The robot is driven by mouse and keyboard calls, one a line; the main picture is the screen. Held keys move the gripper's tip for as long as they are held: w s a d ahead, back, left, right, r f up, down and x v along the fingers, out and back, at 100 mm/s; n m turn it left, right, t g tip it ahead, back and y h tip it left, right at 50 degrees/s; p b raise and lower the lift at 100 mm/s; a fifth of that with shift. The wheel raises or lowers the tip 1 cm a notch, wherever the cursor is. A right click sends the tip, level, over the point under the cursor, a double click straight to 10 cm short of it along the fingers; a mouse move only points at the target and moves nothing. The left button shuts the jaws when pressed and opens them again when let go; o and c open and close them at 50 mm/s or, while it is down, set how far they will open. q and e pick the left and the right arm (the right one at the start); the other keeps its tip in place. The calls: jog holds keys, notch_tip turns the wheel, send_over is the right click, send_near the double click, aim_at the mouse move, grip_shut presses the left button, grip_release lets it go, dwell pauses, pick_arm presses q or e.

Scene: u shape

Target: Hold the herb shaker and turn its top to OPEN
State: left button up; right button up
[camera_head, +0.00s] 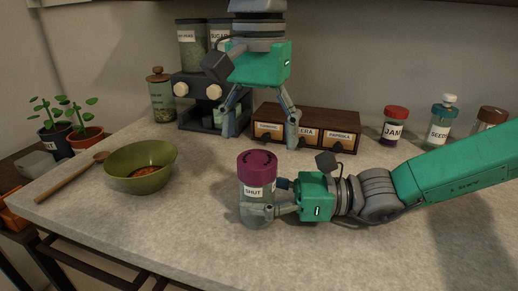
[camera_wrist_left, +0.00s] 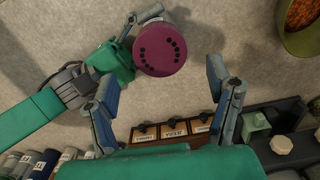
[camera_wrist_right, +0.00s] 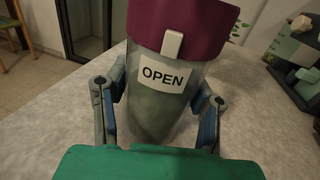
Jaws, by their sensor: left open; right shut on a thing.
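The herb shaker (camera_head: 257,192) stands upright on the counter, with a clear grey body and a purple top (camera_head: 257,165). In the head view its label reads SHUT. In the right wrist view a label reading OPEN (camera_wrist_right: 162,78) faces that camera, below a small pale tab (camera_wrist_right: 172,44) on the top. My right gripper (camera_head: 272,199) is shut on the shaker's body from the right. My left gripper (camera_head: 262,138) is open and empty, pointing down above and behind the shaker. In the left wrist view the purple top (camera_wrist_left: 160,50) lies ahead, between and beyond the open fingers (camera_wrist_left: 165,95).
A green bowl (camera_head: 129,175) and wooden spoon (camera_head: 72,178) lie left. A spice drawer box (camera_head: 333,127) and dark rack (camera_head: 184,118) stand behind. Jars, including JAM (camera_head: 394,130) and SEEDS (camera_head: 439,133), stand back right. The counter front is clear.

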aim_at(260, 157)
pick_arm(q)
notch_tip(260, 157, up, 7)
pick_arm(e)
jog(key=shift+w, duration=0.1)
dwell(0.9)
pick_arm(q)
jog(key=shift+d, duration=0.1)
pick_arm(e)
jog(key=o, duration=1.7)
jog(key=shift+d, duration=0.1)
jog(key=shift+c, duration=0.2)
